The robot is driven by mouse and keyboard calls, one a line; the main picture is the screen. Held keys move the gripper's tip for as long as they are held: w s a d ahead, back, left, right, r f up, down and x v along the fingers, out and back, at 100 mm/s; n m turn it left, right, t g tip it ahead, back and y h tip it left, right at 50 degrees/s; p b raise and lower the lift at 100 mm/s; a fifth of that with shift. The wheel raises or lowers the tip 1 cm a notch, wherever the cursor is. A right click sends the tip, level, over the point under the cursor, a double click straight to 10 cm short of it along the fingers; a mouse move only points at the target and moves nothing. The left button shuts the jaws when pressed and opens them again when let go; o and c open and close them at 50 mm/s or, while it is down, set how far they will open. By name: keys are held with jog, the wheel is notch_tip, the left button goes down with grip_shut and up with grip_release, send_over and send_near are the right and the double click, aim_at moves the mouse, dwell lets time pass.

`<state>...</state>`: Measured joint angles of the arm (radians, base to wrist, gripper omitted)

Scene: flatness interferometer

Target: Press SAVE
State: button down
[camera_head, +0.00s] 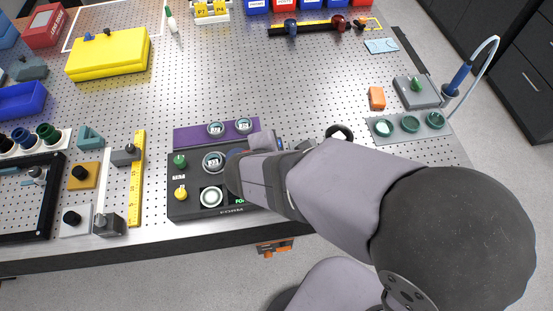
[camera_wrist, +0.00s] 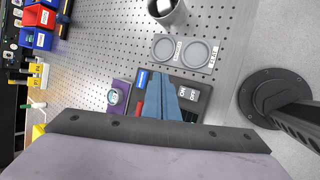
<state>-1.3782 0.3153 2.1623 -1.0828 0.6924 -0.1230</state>
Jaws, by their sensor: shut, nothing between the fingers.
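The dark instrument box (camera_head: 181,207) sits near the front edge of the perforated table. It carries a green knob (camera_head: 180,161), a yellow knob (camera_head: 181,193), round glass parts and a pale round stage. My arm covers its right part. In the wrist view my gripper (camera_wrist: 166,78) is shut and empty, its blue-grey fingers over the dark panel. I cannot read a SAVE label, and cannot tell whether the fingertips touch the panel.
A purple strip (camera_head: 189,134) with round glass parts lies behind the box. A yellow ruler (camera_head: 137,185) lies to its left. A grey tray (camera_head: 383,140) with green-topped round parts and an orange block (camera_head: 377,98) stand to the right. The table middle is clear.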

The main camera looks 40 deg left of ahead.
jog(key=a+r+n, duration=0.1)
jog(key=w+a+r+n+y, duration=0.1)
jog(key=w+a+r+n+t, duration=0.1)
jog(key=n, duration=0.1)
jog(key=shift+a+y, duration=0.3)
jog(key=shift+a, duration=0.1)
jog(key=shift+f, duration=0.1)
notch_tip(320, 180, down, 7)
jog(key=b, duration=0.6)
jog(key=shift+f, duration=0.2)
jog(key=shift+f+b, duration=0.6)
jog(key=shift+b, duration=0.15)
jog(key=shift+f, duration=0.25)
dwell(1.1)
jog(key=shift+f+b, duration=0.2)
jog(key=shift+b, duration=0.35)
